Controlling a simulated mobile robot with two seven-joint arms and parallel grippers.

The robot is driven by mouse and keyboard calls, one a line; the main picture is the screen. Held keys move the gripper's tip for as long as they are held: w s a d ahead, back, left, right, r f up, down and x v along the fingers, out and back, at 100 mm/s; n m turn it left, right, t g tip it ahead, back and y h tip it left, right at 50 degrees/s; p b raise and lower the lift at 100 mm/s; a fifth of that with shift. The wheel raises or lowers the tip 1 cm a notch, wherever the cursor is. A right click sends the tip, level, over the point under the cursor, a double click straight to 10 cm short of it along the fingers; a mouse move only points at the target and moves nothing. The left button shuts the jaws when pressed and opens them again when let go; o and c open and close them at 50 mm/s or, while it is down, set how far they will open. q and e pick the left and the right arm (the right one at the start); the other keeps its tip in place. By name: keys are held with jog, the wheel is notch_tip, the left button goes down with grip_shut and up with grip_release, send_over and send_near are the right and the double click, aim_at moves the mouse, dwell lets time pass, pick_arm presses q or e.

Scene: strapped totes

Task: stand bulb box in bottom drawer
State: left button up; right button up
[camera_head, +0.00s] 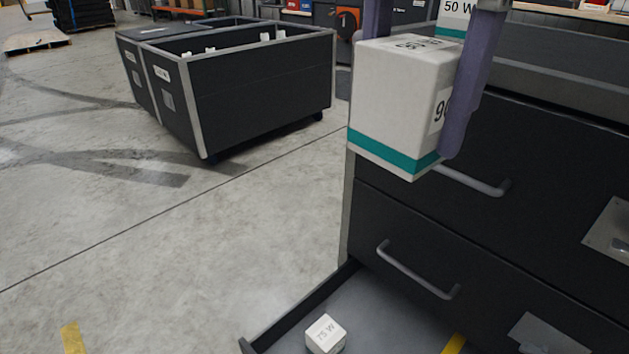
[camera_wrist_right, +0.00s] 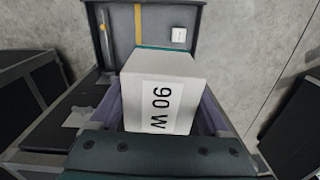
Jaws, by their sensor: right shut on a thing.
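A white bulb box with a teal band (camera_head: 400,95) is held high in front of the dark drawer cabinet; its "90 W" label faces the right wrist camera (camera_wrist_right: 160,105). My right gripper (camera_head: 418,85) is shut on it, with a purple finger on each side. My left gripper is in neither view.
The upper drawers (camera_head: 390,230) are shut, with bar handles (camera_head: 415,270) sticking out. A "50 W" box (camera_head: 455,18) shows behind my gripper. A yellow strip (camera_head: 455,344) crosses the open drawer's floor. A black wheeled tote (camera_head: 265,85) stands at the back left. The floor between is clear.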

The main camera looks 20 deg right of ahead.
jog(key=d+f+m+b, duration=0.1)
jog(key=f+m+b, duration=0.4)
jog(key=f+b, duration=0.8)
jog(key=d+f+m+b, duration=0.1)
jog(key=f+m+b, duration=0.5)
jog(key=f+b, duration=0.7)
jog(key=d+f+m+b, duration=0.1)
jog(key=f+m+b, duration=0.5)
jog(key=f+b, duration=0.7)
jog(key=shift+s+d+f+b, duration=0.1)
jog(key=shift+d+f+b, duration=0.1)
jog(key=shift+f, duration=3.75)
jog(key=shift+d+f+b, duration=0.15)
jog(key=shift+f, duration=3.75)
notch_tip(320, 180, down, 4)
jog(key=b, duration=0.2)
jog(key=shift+b, duration=0.4)
jog(key=shift+f, duration=0.1)
jog(key=o, duration=1.3)
